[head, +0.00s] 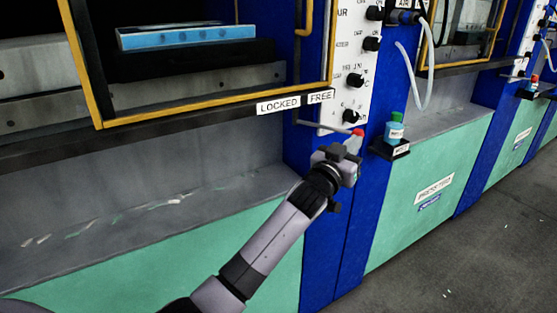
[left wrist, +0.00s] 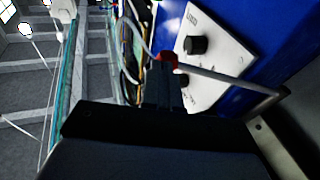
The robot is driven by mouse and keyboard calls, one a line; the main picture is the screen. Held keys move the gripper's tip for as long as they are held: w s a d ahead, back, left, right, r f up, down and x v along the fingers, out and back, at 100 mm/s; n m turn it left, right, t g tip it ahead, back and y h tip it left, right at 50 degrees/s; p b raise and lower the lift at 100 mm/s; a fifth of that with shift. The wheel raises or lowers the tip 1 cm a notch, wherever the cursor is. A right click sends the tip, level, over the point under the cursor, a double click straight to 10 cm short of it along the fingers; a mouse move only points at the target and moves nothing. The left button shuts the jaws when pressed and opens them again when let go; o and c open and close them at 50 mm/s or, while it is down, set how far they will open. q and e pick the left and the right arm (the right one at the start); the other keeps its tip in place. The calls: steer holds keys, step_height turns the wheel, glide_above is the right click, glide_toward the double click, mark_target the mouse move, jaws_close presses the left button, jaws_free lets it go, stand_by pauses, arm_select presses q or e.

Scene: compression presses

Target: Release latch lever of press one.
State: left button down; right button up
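The latch lever (head: 325,126) of the near press is a thin grey bent rod with a red tip, below the LOCKED (head: 278,105) and FREE (head: 320,96) labels. It points right, towards the white control panel. My left gripper (head: 352,146) is at the lever's red end. In the left wrist view, the grey rod (left wrist: 225,80) runs in from the right and its red tip (left wrist: 168,57) is at the dark fingertips (left wrist: 163,75). They look to be touching, but the finger gap is hidden. My right gripper is in neither view.
The white control panel (head: 343,75) with black knobs is just behind the gripper. A blue bottle (head: 395,130) with a green cap stands on a small black shelf (head: 389,150) to the right. The yellow-framed press door (head: 215,98) is at left.

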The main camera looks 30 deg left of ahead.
arm_select(q)
steer(key=shift+w+r, duration=0.2)
steer(key=shift+w, duration=0.1)
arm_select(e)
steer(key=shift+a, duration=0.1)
arm_select(q)
steer(key=shift+r, duration=0.2)
steer(key=shift+d+f, duration=0.1)
steer(key=shift+f, duration=0.05)
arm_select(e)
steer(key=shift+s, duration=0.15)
